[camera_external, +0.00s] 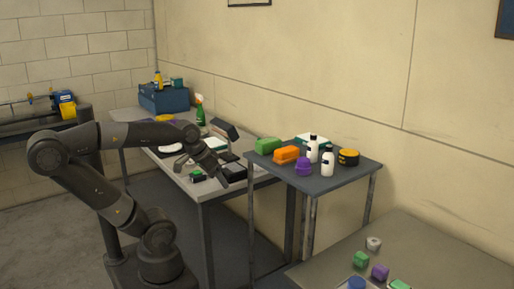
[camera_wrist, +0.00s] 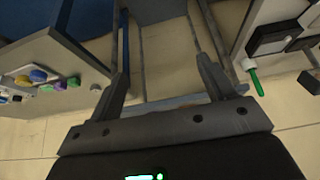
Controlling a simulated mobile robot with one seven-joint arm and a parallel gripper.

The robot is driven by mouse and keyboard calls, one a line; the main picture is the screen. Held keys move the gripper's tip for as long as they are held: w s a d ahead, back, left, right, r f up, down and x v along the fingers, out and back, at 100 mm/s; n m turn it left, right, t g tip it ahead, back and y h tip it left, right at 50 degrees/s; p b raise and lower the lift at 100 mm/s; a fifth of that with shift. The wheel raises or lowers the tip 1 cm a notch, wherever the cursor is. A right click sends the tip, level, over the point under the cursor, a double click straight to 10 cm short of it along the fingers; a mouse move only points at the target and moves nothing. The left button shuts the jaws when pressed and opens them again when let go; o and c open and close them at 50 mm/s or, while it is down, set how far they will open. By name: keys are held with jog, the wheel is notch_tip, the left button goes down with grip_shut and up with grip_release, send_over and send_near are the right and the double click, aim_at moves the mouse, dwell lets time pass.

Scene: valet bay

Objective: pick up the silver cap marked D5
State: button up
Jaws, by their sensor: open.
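A small silver-grey cap (camera_external: 373,243) stands on the near right table at its back edge, beside a green block and a purple block. Its marking is too small to read. In the wrist view a small pale object (camera_wrist: 96,87) sits at the end of a row of coloured pieces; I cannot tell whether it is the same cap. My gripper (camera_external: 222,172) is over the front edge of the far work table, well away from the silver cap. In the wrist view my gripper (camera_wrist: 163,78) has its fingers wide apart with nothing between them.
The near right table (camera_external: 450,258) also holds a green block (camera_external: 361,259), a purple block (camera_external: 380,271) and a blue piece (camera_external: 357,284). A middle table (camera_external: 350,174) with bottles (camera_external: 327,162) and an orange block (camera_external: 286,155) stands between my gripper and the cap.

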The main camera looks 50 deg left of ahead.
jog(key=shift+w, duration=0.1)
jog(key=w+a+r+n+y, duration=0.1)
jog(key=w+a+r+n, duration=0.15)
jog(key=w+a, duration=0.65)
jog(key=n+g+y, duration=0.2)
jog(key=n+g, duration=0.1)
jog(key=n, duration=0.5)
send_near(190, 163)
jog(key=x, duration=0.3)
jog(key=shift+s+d+f+m, duration=0.15)
jog(key=shift+s+m, duration=0.05)
jog(key=shift+m, duration=0.05)
jog(key=shift+y, duration=0.3)
jog(key=shift+w+x, duration=0.15)
jog(key=shift+x, duration=1.4)
jog(key=shift+w+x, duration=0.15)
jog(key=shift+x, duration=1.4)
jog(key=shift+c, duration=0.5)
